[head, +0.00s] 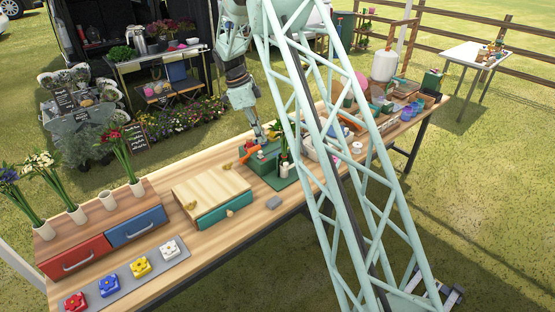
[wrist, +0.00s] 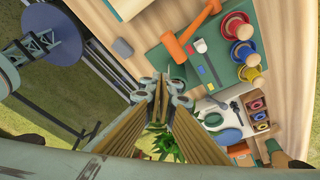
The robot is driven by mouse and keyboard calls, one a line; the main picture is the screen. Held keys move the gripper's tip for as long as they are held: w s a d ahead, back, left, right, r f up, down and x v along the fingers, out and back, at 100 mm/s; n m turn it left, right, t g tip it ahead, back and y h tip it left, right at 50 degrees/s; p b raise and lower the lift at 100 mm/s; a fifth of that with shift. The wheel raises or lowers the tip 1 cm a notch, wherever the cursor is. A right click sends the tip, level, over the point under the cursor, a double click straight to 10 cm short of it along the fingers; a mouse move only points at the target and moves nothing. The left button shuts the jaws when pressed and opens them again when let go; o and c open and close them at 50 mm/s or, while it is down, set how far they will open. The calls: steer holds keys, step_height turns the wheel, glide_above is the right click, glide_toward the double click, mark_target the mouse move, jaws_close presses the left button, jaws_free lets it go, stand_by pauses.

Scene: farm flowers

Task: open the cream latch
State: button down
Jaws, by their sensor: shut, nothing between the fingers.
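No part can be clearly told as a cream latch. The closest in colour is a small whitish block (head: 170,248) with a flower-shaped top, at the right end of a grey strip at the front left. A pale, red-marked piece (wrist: 200,46) lies on a green board (wrist: 170,65) beside an orange hammer-shaped piece (wrist: 190,40) in the wrist view. My gripper (head: 259,138) points down above the green board's area, beside the orange piece (head: 250,153) in the head view. Its fingers (wrist: 162,82) are shut and empty. Contact with anything beneath is unclear.
A pale wooden box (head: 205,185) with a teal drawer (head: 224,212) stands left of my gripper. A grey block (head: 273,203) lies near the front edge. Red (head: 75,257) and blue (head: 137,227) drawers are farther left.

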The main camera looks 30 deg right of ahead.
steer(key=shift+w+d+f+m, duration=0.1)
steer(key=shift+w+f+m, duration=0.1)
steer(key=shift+f, duration=0.25)
steer(key=shift+w+d+f+m, duration=0.1)
steer(key=shift+w+f, duration=0.1)
steer(key=shift+f, duration=0.25)
steer(key=shift+f, duration=0.1)
steer(key=s+d+f, duration=0.3)
steer(key=d+f, duration=0.3)
steer(key=f, duration=0.4)
steer(key=shift+s+p, duration=0.4)
steer(key=shift+p, duration=0.05)
steer(key=shift+s+a+b, duration=0.15)
steer(key=shift+a+b, duration=0.05)
steer(key=shift+b, duration=0.15)
steer(key=shift+s+d+n, duration=0.1)
steer(key=shift+s+n, duration=0.05)
steer(key=shift+n, duration=0.25)
